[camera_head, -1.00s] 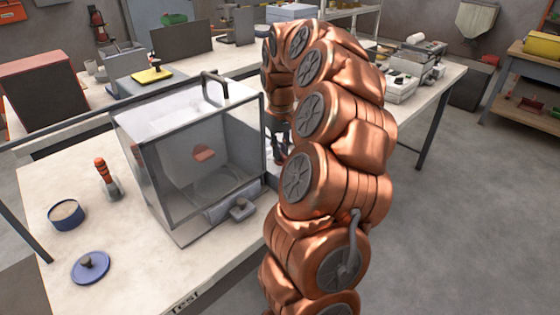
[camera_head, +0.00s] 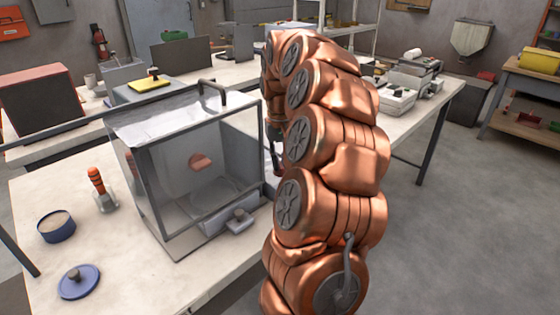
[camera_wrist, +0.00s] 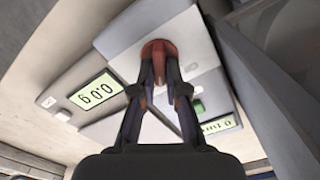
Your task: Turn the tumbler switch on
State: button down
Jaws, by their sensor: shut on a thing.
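In the wrist view, my gripper (camera_wrist: 159,62) has its two dark fingers converged on a red knob-like part (camera_wrist: 158,47) on a pale grey device panel (camera_wrist: 150,30). The red part looks like the tumbler switch, but its shape is partly hidden by the fingertips and I cannot tell its position. A green button (camera_wrist: 198,106) sits on the device to the right of the fingers. In the head view my gripper (camera_head: 276,156) is mostly hidden behind my copper arm, just right of the clear-walled box.
The clear-walled box (camera_head: 203,215) stands close left of my arm.

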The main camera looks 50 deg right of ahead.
aim_at(280, 163)
jog(key=c, duration=1.2)
grip_release()
jog(key=shift+r, duration=0.1)
notch_tip(280, 163, up, 12)
dwell(0.5)
